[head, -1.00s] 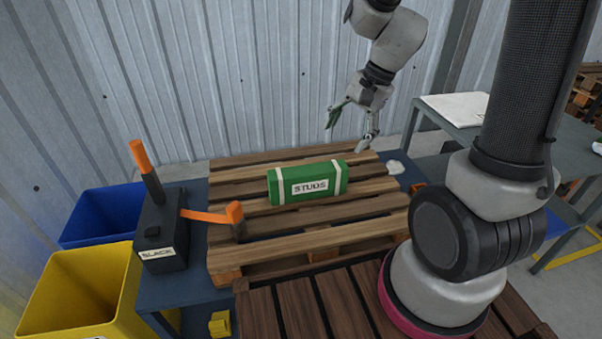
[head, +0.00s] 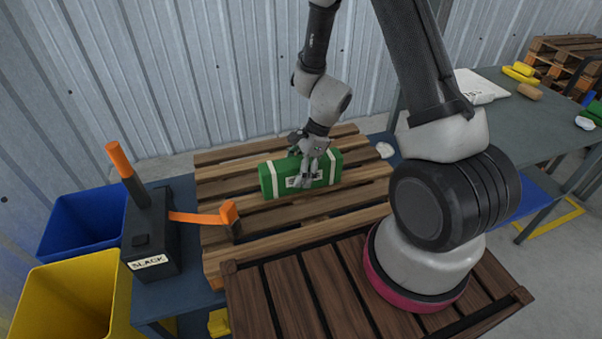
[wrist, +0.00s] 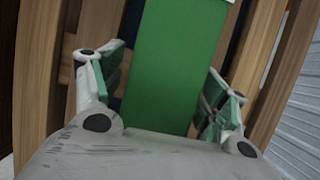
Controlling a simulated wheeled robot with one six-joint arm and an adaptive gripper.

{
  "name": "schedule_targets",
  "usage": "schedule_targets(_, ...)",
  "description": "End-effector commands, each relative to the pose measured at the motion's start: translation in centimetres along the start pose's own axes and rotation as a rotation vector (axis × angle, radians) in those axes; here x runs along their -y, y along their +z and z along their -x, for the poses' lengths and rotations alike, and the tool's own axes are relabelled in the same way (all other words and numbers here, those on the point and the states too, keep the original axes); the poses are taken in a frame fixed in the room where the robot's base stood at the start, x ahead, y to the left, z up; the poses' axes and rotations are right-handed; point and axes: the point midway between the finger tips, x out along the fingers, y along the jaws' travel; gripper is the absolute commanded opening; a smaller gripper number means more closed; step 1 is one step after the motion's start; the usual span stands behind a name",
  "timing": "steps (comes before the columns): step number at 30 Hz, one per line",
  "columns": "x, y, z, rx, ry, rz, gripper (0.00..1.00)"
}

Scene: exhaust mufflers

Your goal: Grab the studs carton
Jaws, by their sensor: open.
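The studs carton (head: 272,182) is a green box with white bands and a label, lying on a wooden pallet (head: 232,211). My gripper (head: 303,180) is over the carton's middle in the head view and partly hides its label. In the wrist view the green carton (wrist: 172,70) runs between the two spread fingers of my gripper (wrist: 168,100). Gaps show between the fingers and the carton's sides, so it is not clamped. How deep the fingertips reach around it I cannot tell.
A black box labelled SLACK (head: 150,240) with orange-ended parts stands left of the pallet; one orange strap (head: 200,217) reaches onto the boards. Blue (head: 80,225) and yellow (head: 70,295) bins are at left. A white lump (head: 385,150) lies right. A grey table (head: 540,120) is at the right.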

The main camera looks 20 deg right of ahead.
Motion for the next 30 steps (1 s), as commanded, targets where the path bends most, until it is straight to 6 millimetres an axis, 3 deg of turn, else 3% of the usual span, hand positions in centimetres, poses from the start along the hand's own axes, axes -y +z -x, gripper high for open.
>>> schedule_targets(3, -0.04, -0.02, -1.03, 0.0, 0.001, 0.0, 0.74)
schedule_targets(10, -0.01, 0.01, -1.11, 0.0, 0.0, 0.001, 0.74)
schedule_targets(19, -0.01, 0.01, -1.09, 0.0, 0.0, 0.001, 0.22)
schedule_targets(30, 0.04, 0.2, -0.68, 0.001, -0.001, 0.002, 0.21)
